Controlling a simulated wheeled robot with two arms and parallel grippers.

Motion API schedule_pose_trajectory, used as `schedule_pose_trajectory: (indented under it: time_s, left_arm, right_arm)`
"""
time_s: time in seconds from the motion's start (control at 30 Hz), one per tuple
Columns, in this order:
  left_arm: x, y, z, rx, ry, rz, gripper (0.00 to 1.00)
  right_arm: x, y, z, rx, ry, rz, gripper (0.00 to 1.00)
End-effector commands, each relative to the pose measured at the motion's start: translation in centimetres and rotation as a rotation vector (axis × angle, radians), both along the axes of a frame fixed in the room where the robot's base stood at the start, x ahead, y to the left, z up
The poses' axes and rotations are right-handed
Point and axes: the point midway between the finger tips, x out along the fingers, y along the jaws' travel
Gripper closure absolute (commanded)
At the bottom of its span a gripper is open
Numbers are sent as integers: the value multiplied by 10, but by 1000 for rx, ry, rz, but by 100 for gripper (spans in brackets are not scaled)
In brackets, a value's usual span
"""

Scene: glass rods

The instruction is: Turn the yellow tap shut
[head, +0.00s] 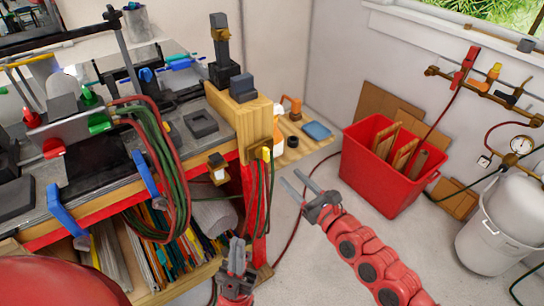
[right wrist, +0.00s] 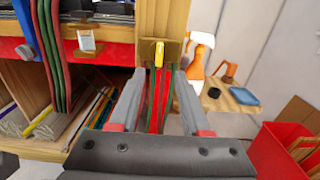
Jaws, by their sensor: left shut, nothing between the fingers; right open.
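A small yellow tap (head: 266,154) sits on a brass plate at the end of the bench, above hoses. In the right wrist view its yellow lever (right wrist: 159,53) stands upright, straight ahead between my fingers but beyond them. My right gripper (head: 291,179) is open and empty, to the right of and below the tap in the head view; its fingers (right wrist: 160,76) are apart from it. My left gripper (head: 237,256) is shut and empty, low in front of the bench. A yellow-orange handle (head: 494,72) also shows on the wall pipe.
Red and green hoses (head: 165,150) hang along the bench front. A red crate (head: 372,185) with wooden pieces stands on the floor at right. A white tank (head: 500,225) stands far right. The floor between bench and crate is mostly clear.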

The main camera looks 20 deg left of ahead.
Motion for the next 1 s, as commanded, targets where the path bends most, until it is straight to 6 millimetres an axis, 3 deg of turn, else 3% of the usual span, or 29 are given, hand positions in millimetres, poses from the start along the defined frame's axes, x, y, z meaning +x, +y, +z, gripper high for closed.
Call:
schedule_pose_trajectory:
  time_s: [0.1,0.33,0.6,0.93,1.0]
  left_arm:
    - [0,0,0,0,0,0,100]
    - [0,0,-4,0,0,0,100]
    - [0,0,-7,0,0,0,100]
    - [0,0,-7,0,0,0,100]
    - [0,0,-7,0,0,0,100]
  right_arm:
    - [18,25,2,8,2,1,52]
    - [46,61,1,6,5,2,52]
    - [61,79,0,3,3,0,52]
    - [62,81,-1,0,4,1,52]
    - [62,81,-1,0,4,1,65]
